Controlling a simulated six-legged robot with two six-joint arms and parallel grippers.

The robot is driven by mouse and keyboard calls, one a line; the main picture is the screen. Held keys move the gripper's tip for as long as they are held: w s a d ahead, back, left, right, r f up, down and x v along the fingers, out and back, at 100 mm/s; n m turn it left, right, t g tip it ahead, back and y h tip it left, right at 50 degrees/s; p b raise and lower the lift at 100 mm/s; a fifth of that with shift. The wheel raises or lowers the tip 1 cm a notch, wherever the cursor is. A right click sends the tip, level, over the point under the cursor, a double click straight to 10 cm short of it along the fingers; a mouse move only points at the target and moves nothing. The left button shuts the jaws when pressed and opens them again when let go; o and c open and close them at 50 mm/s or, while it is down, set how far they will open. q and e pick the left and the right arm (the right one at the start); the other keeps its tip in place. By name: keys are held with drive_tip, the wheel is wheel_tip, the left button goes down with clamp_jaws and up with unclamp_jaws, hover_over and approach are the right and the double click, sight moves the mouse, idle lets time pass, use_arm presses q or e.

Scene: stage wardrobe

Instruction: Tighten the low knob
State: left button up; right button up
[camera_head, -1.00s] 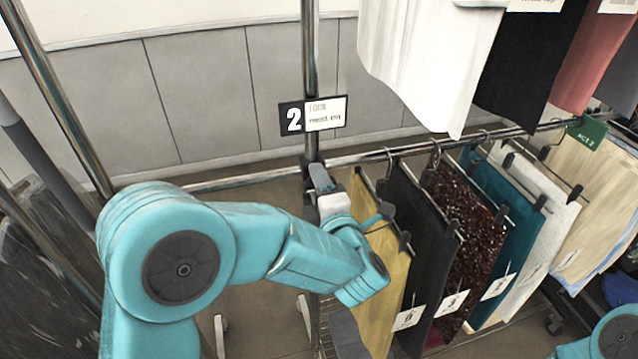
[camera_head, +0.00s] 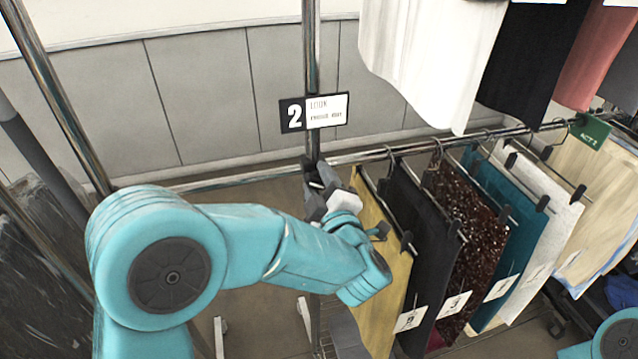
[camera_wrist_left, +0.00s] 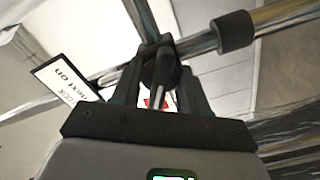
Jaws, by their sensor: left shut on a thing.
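My left gripper (camera_head: 318,180) reaches in from the left to the chrome upright of the rack, where the lower rail meets it. In the left wrist view its two dark fingers (camera_wrist_left: 160,60) are shut on a dark knob (camera_wrist_left: 160,72) at this joint. In the head view the gripper and wrist hide the knob. My right gripper is not in view; only a bit of teal arm shows at the lower right.
A sign with a 2 (camera_head: 314,112) hangs on the upright just above the gripper. A mustard garment (camera_head: 385,265) hangs close right of my wrist, with several more beyond it along the rail. A white garment (camera_head: 425,60) hangs above. Floor left of the upright is fairly clear.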

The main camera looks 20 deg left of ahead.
use_arm(q)
drive_tip(key=m, duration=0.2)
drive_tip(key=shift+m, duration=0.4)
drive_tip(key=m+p, duration=0.1)
drive_tip(key=m, duration=0.1)
drive_tip(key=shift+m, duration=0.4)
drive_tip(key=m+p, duration=0.1)
drive_tip(key=m, duration=0.2)
drive_tip(key=shift+p, duration=0.35)
drive_tip(key=shift+f+m+p, duration=0.1)
drive_tip(key=shift+m+p, duration=0.35)
drive_tip(key=shift+m, duration=0.85)
drive_tip(key=shift+f, duration=0.1)
drive_tip(key=o, duration=1)
drive_tip(key=shift+o, duration=0.2)
